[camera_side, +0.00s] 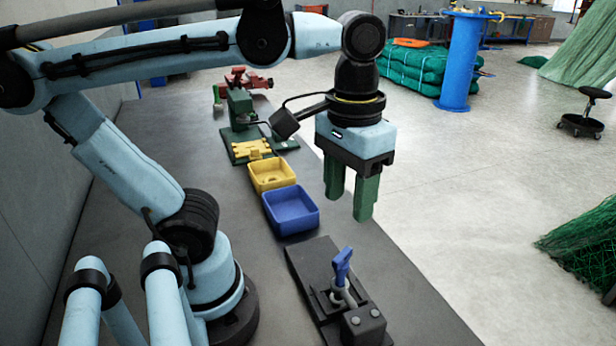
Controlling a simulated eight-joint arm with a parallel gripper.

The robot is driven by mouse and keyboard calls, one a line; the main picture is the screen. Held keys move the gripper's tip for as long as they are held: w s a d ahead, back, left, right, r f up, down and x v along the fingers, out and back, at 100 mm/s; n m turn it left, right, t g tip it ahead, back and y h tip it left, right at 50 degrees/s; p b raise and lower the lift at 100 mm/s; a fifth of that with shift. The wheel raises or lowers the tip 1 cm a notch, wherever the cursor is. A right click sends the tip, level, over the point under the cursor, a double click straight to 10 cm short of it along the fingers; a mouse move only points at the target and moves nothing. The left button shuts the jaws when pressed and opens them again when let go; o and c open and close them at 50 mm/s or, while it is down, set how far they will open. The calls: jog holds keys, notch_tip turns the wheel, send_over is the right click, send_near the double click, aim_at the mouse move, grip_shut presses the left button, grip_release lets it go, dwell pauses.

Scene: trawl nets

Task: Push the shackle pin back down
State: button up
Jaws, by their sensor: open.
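The shackle pin (342,263) shows as a blue piece with a flat head, standing up at a tilt from a grey shackle (345,296). The shackle sits in a dark fixture (318,288) on the bench near the bottom of the view. My gripper (350,207) has two green fingers pointing down, apart and with nothing between them. It hangs above and beyond the pin, clear of it. How far the pin sits in the shackle cannot be told from here.
A blue bin (291,209) and a yellow bin (271,174) stand on the dark bench (395,285) behind the fixture. A green device (240,110) and a red vise (248,79) stand farther back. The bench's right edge runs close by the fixture.

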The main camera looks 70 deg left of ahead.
aim_at(343, 255)
jog(key=shift+s+f, duration=0.1)
jog(key=shift+f, duration=5.85)
grip_shut()
